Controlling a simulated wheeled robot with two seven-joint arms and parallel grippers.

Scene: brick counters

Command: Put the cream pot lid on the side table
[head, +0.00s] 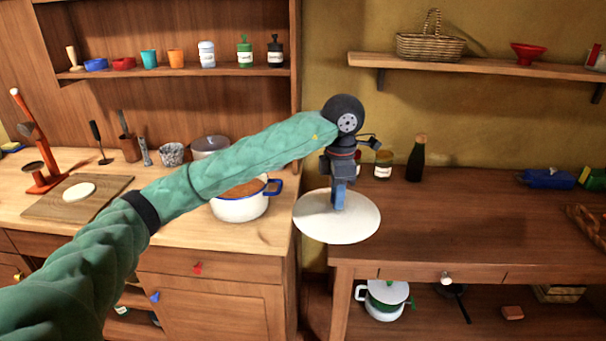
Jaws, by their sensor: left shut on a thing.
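The cream pot lid (352,222) is a round, pale disc in the middle of the head view. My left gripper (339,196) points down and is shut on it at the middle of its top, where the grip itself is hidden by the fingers. The lid appears roughly level, in front of the gap between the two counters and over the left end of the right-hand table (450,229). I cannot tell whether it touches the tabletop. My right gripper is not in view.
A white pot with blue handles (240,207) stands open on the left counter (262,229). A dark bottle (416,160) and a small jar (383,165) stand at the back of the right table. A blue packet (548,178) lies further right. The table's middle is clear.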

